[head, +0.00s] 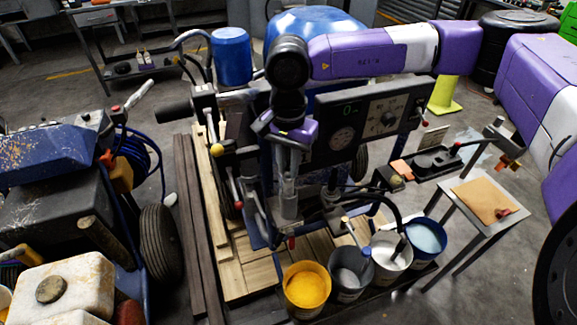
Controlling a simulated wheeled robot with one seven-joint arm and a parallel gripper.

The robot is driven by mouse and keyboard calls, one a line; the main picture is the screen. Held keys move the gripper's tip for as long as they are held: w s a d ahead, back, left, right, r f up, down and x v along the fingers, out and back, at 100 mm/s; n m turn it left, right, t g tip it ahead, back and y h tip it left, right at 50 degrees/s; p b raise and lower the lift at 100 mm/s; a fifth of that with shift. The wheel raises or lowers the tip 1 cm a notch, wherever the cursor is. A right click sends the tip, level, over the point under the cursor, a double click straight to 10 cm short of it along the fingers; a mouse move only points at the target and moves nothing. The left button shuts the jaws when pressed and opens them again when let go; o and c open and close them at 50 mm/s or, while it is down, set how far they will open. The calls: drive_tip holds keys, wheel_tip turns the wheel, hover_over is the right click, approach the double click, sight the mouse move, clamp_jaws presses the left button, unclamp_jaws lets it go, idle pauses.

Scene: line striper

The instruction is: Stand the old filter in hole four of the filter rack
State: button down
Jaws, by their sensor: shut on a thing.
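My gripper (289,164) points down in front of the striper's dark gauge panel, near the middle of the head view. It is shut on a slim grey cylindrical thing (288,203), which looks like the old filter and hangs roughly upright. The fingertips are small and partly merge with the machine parts behind, so the exact grip is hard to make out. A dark narrow tray (437,163) with small items on it sticks out to the right of the gripper. It may be the filter rack, but I cannot make out numbered holes.
The gauge panel (345,143) stands close behind my gripper. Paint buckets, one yellow (305,288) and one pale blue (425,240), stand in front with others between them. A small table (466,223) bears a brown board at right. A blue cart (45,158) is at left.

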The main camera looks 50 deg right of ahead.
drive_tip(key=shift+r+p, duration=1.1)
drive_tip(key=shift+r, duration=1.7)
